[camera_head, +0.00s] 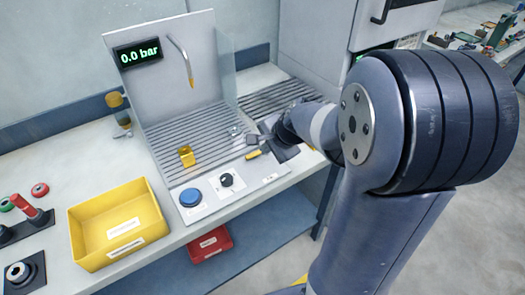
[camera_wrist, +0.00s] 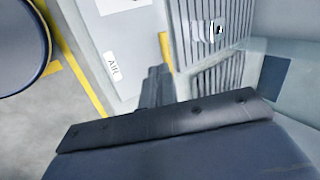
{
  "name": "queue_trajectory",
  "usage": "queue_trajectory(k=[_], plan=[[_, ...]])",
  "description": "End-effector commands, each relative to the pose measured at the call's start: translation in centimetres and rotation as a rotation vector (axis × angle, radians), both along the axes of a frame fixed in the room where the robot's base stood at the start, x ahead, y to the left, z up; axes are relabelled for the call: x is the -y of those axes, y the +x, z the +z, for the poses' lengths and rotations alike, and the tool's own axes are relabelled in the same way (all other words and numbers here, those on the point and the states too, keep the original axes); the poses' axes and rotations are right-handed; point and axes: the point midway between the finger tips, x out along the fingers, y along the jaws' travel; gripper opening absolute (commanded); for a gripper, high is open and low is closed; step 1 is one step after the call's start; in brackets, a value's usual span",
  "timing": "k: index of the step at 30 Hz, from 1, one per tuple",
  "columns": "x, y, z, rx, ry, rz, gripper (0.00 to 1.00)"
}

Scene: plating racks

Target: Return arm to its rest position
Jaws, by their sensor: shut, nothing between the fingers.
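My arm (camera_head: 385,150) reaches from the right of the head view over the work counter. My gripper (camera_head: 264,140) is at the right front edge of the ribbed rack, partly hidden by its own wrist. In the wrist view my gripper (camera_wrist: 154,74) shows as two dark fingers close together, shut and empty. It is above the panel edge beside the ribbed surface.
A yellow bin (camera_head: 115,222) stands left, beside a blue button (camera_head: 190,197). A red bin (camera_head: 208,244) is below. Floor is free at front right.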

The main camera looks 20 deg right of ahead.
Motion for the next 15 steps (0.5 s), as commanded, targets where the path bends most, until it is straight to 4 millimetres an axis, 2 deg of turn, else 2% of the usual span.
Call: queue_trajectory(k=[6, 15], plan=[[0.7, -2.0, 3.4, 0.005, -0.001, -0.001, 0.0], [1.2, -3.6, 5.7, 0.002, 0.0, -0.001, 0.0]])
